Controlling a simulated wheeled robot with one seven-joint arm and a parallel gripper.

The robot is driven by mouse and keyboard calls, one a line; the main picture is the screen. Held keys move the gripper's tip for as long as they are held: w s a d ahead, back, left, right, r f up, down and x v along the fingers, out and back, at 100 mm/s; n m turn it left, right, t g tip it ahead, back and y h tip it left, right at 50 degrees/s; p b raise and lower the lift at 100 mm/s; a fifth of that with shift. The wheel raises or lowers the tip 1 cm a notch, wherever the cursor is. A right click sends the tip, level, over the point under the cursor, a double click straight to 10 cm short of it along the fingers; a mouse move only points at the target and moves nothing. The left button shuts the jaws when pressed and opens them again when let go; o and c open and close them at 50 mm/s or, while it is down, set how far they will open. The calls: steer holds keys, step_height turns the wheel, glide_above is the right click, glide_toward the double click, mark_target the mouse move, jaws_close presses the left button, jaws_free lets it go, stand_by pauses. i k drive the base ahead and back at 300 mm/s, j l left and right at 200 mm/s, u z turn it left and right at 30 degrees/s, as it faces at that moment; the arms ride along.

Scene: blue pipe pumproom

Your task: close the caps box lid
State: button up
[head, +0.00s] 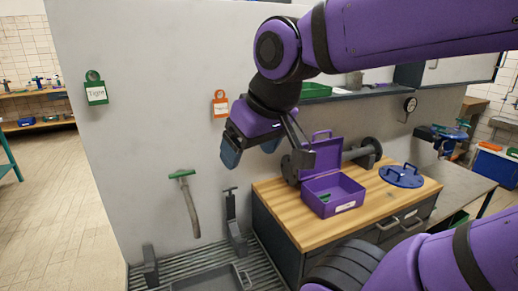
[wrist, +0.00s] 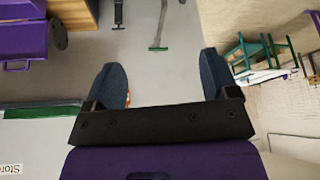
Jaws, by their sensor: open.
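The purple caps box (head: 333,195) stands on the wooden top of a workbench, with a small label on its front. Its purple lid (head: 322,157) is raised at the back of the box, with a handle on top, so the box is open. Something green shows inside. My gripper (head: 250,155) is open and empty, in the air to the left of the box and above bench height, apart from it. In the wrist view the two blue fingertips (wrist: 168,85) are spread wide, with nothing between them. Part of the purple box and lid (wrist: 22,40) shows at the upper left there.
A blue round lid with a handle (head: 401,175) lies right of the box on the bench (head: 285,215). A shelf (head: 350,95) runs above the bench.

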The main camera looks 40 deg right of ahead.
mark_target(329, 151)
steer(key=z, duration=1.5)
